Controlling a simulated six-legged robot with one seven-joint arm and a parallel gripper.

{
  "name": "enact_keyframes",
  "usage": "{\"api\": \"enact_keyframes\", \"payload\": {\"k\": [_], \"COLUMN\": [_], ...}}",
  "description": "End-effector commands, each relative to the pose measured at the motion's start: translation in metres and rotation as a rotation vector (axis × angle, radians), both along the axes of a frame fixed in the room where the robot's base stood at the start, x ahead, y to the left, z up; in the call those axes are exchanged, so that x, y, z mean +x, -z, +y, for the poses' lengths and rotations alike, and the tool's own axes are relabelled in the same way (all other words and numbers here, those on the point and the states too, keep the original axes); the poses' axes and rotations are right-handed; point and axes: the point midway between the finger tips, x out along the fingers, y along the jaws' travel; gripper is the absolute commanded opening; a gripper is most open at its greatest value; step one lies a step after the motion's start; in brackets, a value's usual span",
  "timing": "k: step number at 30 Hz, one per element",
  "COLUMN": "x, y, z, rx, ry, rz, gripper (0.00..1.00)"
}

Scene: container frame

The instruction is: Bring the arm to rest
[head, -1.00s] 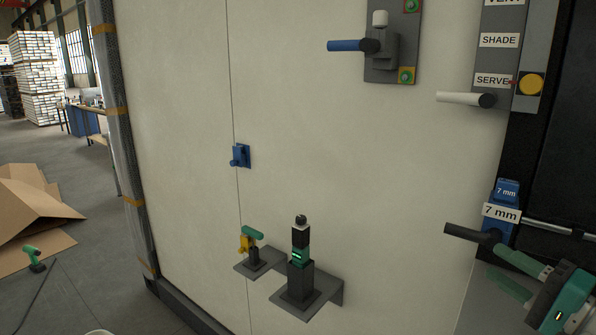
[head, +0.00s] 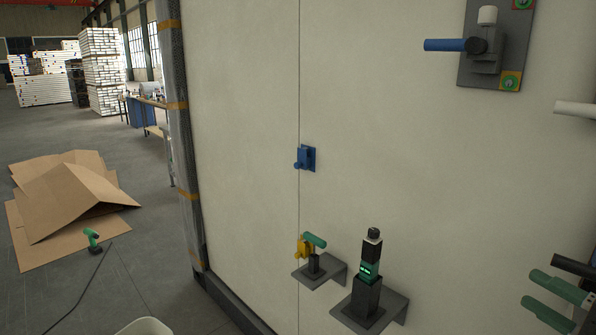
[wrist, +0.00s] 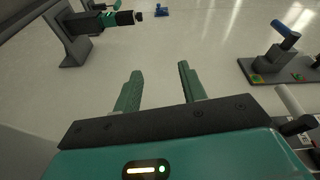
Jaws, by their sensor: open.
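My gripper (wrist: 158,88) is open in the wrist view, its two green fingers apart with nothing between them. It faces the pale panel wall.
A shelf holds a black and green upright tool (head: 369,273); a smaller shelf holds a yellow and green tool (head: 310,247). A blue latch (head: 305,158) and a blue-handled lever (head: 445,45) are on the wall. Cardboard (head: 80,205) lies on the floor at left.

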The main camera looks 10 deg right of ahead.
Motion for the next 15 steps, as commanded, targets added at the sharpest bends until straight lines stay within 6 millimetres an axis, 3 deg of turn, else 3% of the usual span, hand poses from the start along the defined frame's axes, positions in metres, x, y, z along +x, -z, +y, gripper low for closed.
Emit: {"api": "enact_keyframes", "payload": {"k": [8,15], "x": [0.021,0.013], "y": [0.033,0.085], "z": [0.086,0.187], "rx": [-0.103,-0.445], "ry": [-0.235,-0.474], "rz": [0.221,0.511], "gripper": [0.41,0.41]}}
